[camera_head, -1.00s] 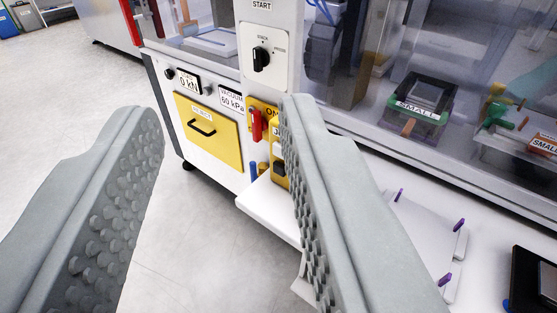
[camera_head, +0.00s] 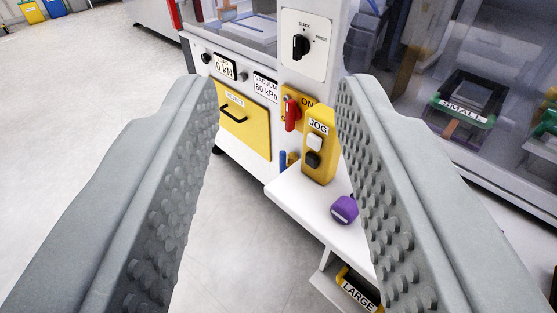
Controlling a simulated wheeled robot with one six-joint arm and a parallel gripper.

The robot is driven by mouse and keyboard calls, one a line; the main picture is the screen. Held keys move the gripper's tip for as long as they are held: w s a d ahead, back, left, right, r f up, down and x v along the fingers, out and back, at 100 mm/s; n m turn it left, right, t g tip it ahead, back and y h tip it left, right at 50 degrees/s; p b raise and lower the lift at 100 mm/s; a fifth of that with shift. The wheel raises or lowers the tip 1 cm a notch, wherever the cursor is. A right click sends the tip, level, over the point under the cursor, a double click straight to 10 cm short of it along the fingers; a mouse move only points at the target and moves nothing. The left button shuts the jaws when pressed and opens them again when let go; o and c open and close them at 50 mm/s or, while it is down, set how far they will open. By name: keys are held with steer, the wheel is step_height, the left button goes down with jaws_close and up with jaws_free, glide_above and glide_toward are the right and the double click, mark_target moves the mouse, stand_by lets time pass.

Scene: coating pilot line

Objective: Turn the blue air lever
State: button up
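A small upright blue piece (camera_head: 283,159), which looks like the blue air lever, shows low on the white machine's front, just above the corner of the white shelf. It is small, and the yellow jog box stands close to its right. My gripper (camera_head: 278,92) is open and empty, its two grey studded fingers at the left and right of the picture. The blue piece shows in the gap between the fingers, farther off than the fingertips and apart from them.
A red lever (camera_head: 291,113) on a yellow plate is above the blue piece. The yellow JOG box (camera_head: 318,148) and a purple block (camera_head: 344,209) stand on the white shelf (camera_head: 305,205). A yellow drawer (camera_head: 244,122) is left. Floor (camera_head: 235,240) is clear below.

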steer(key=w+a+f+m+h, duration=0.1)
steer(key=w+a+f+m, duration=0.15)
steer(key=w+f, duration=0.8)
steer(key=w+a+f+m+h, duration=0.15)
steer(key=w+a+f, duration=0.4)
steer(key=w, duration=0.85)
steer(key=m+g+h, duration=0.2)
steer(key=h, duration=0.5)
glide_toward(281, 158)
steer(key=shift+y, duration=0.25)
steer(key=x, duration=1.1)
steer(key=shift+s, duration=0.1)
jaws_close()
